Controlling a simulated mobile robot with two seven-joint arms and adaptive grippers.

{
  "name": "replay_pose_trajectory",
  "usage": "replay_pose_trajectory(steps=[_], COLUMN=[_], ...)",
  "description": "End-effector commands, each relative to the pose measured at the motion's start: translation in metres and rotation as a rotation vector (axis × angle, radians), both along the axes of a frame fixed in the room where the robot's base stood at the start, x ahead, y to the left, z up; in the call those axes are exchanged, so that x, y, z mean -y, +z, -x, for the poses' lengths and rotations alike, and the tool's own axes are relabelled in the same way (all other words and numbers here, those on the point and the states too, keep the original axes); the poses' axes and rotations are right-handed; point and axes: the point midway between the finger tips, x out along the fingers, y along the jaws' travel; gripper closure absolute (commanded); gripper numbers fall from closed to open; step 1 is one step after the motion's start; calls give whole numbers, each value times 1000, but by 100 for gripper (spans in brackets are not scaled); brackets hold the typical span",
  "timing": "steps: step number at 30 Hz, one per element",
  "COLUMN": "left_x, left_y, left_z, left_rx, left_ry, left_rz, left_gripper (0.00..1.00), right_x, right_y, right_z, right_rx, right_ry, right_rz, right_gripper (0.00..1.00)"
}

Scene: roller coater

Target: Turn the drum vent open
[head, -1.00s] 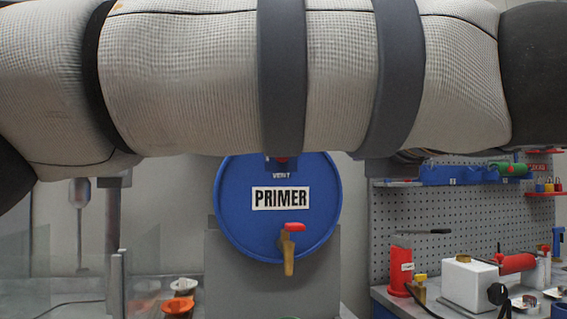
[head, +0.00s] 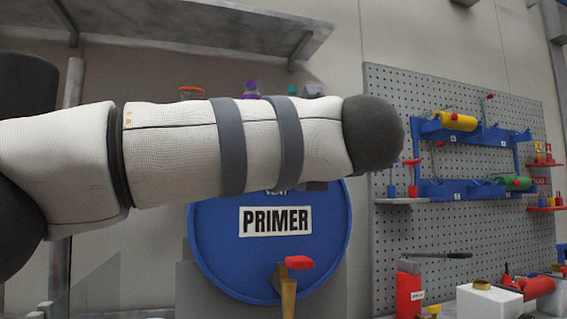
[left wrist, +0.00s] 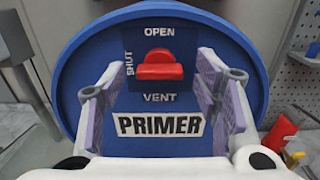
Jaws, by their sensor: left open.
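The blue drum (head: 205,255) with a PRIMER label (head: 275,220) stands behind my left arm in the head view. The arm covers the vent there. In the left wrist view the drum (left wrist: 85,75) is seen face on. Its red vent handle (left wrist: 160,70) lies level on a dark plate, with SHUT at its left and OPEN above. My left gripper (left wrist: 160,88) is open, its fingers on either side of the handle with gaps between. Nothing is held. My left gripper is hidden in the head view, and my right gripper is not seen.
A tap with a red handle (head: 298,263) sticks out low on the drum. A shelf (head: 215,28) runs above. A pegboard (head: 400,240) with blue roller racks (head: 470,135) is at the right, above a red container (head: 409,293) and a white box (head: 487,307).

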Motion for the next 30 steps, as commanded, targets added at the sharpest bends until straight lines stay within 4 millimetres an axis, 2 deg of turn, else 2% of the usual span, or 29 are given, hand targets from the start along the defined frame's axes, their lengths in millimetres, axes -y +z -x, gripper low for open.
replay_pose_trajectory(steps=[9, 15, 16, 23, 30], left_x=[-2, -2, -2, -2, -2], left_y=[1, 1, 1, 1, 1], left_z=[-5, -5, -4, -4, -4], left_rx=[2, 2, 2, -2, -32], left_ry=[-1, -1, -1, 0, 1], left_rz=[-2, -2, -2, -12, -107], left_gripper=[43, 89, 92, 91, 91], right_x=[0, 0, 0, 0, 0], right_y=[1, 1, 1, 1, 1], right_z=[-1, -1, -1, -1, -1], right_rx=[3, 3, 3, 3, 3], right_ry=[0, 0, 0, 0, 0], right_rz=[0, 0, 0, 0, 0], right_gripper=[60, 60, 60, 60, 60])
